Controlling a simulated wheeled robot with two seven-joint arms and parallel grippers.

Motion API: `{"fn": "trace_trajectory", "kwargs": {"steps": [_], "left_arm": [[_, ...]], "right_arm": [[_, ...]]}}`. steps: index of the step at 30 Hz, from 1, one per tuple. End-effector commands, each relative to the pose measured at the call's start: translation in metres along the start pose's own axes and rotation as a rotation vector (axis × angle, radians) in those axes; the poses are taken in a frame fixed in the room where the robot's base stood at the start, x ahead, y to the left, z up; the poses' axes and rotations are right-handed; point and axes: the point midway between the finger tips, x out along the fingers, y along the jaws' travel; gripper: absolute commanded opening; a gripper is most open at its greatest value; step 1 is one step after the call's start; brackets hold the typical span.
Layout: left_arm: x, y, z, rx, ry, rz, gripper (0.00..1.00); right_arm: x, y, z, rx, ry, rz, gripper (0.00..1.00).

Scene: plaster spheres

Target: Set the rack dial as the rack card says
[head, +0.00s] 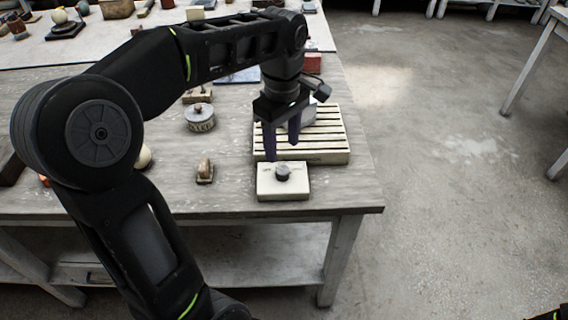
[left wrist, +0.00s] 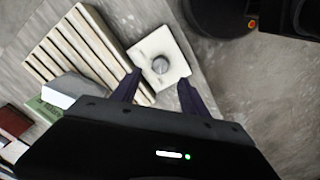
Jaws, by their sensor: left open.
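The dial is a dark round knob (head: 283,173) on a cream square block (head: 270,192) near the table's front right edge. In the left wrist view the knob (left wrist: 160,65) sits mid-block, with faint marks on the block (left wrist: 172,45) too small to read. A cream slatted rack (head: 335,157) lies just behind the block. My left gripper (head: 282,150) is open and points down above and slightly behind the knob, apart from it. Its fingertips show either side below the knob in the left wrist view (left wrist: 159,80). I cannot make out a readable rack card. My right gripper is not in view.
A pale grey block (left wrist: 72,90) lies at the rack's edge. A round lidded pot (head: 200,118) and a small wooden-handled piece (head: 205,172) stand left of the dial. Bare floor (head: 450,200) lies right of the table edge.

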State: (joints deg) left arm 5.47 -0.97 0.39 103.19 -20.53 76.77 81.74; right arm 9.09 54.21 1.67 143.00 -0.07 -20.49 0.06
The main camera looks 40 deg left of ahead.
Motion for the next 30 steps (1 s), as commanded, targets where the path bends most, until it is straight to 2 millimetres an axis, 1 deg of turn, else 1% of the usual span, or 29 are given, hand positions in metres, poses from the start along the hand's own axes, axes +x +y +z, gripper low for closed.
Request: {"fn": "trace_trajectory", "kwargs": {"steps": [5,12,15,18,21,27,28,30], "left_arm": [[0.015,-0.001,0.000,0.000,0.000,-0.003,0.52],[0.052,-0.001,0.000,0.001,-0.001,-0.005,0.52],[0.066,-0.001,0.000,0.000,0.000,-0.003,0.52],[0.074,-0.001,0.000,0.000,-0.001,-0.003,0.52],[0.077,0.000,0.000,0.000,0.000,-0.001,0.52],[0.077,0.000,0.000,0.000,0.000,0.000,0.52],[0.077,0.000,0.000,0.000,0.000,0.000,0.52],[0.077,0.000,0.000,0.000,0.000,0.000,0.46]], "right_arm": [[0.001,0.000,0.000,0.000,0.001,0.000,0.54],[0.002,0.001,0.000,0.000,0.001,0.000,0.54],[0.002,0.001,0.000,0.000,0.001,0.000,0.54],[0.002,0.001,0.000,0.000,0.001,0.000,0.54],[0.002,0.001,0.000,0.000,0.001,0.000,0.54],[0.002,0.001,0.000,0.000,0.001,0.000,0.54],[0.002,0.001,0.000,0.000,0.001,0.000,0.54],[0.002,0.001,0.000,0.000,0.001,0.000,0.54]]}}
